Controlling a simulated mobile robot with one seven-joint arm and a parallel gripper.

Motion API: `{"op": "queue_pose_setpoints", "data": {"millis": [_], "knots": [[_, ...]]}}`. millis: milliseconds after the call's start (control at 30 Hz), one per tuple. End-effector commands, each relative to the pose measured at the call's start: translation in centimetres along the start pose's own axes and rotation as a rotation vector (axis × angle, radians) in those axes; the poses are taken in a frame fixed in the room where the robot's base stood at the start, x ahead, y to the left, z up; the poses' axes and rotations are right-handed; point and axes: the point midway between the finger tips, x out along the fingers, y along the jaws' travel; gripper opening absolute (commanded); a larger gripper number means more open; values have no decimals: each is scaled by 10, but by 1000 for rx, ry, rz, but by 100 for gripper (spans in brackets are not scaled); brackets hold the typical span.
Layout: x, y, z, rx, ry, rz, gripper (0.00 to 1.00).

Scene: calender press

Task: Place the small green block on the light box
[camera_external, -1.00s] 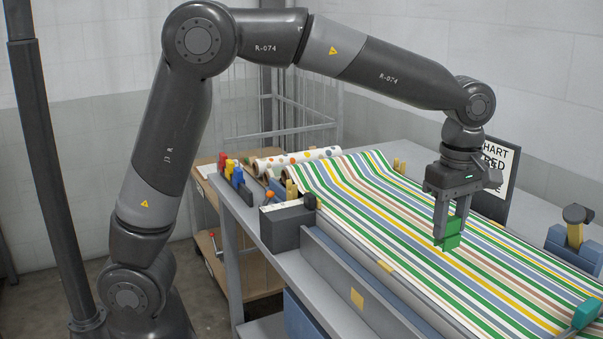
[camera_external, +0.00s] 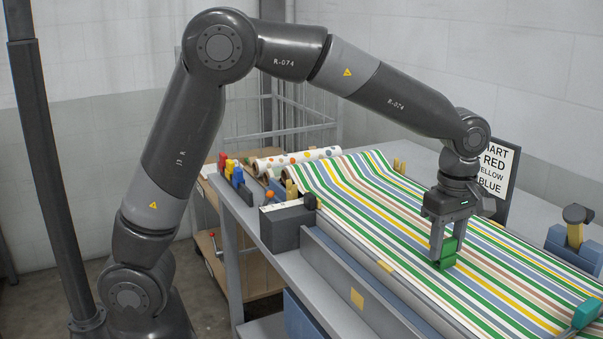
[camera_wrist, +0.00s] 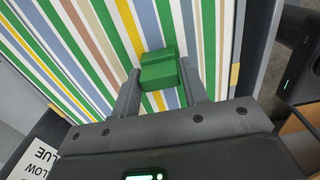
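My gripper (camera_external: 446,248) points down over the striped sheet, with its two fingers on either side of the green block (camera_external: 447,256). The green block (camera_wrist: 160,72) also shows between the fingertips in the wrist view, with a stepped look. It is close above or at the striped sheet; I cannot tell whether it touches it.
The striped sheet (camera_external: 385,205) covers the bed. A word chart (camera_external: 497,172) stands behind my gripper. A blue holder (camera_external: 575,247) is at the right.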

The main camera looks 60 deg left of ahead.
Motion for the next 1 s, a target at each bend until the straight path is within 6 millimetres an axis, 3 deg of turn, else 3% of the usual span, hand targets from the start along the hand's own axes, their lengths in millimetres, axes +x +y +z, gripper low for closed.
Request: {"op": "queue_pose_setpoints", "data": {"millis": [200, 533, 1000], "knots": [[0, 0, 0, 0, 0, 0, 57], [-8, 0, 0, 0, -1, 3, 57], [-98, 0, 0, 0, -1, 3, 57]]}}
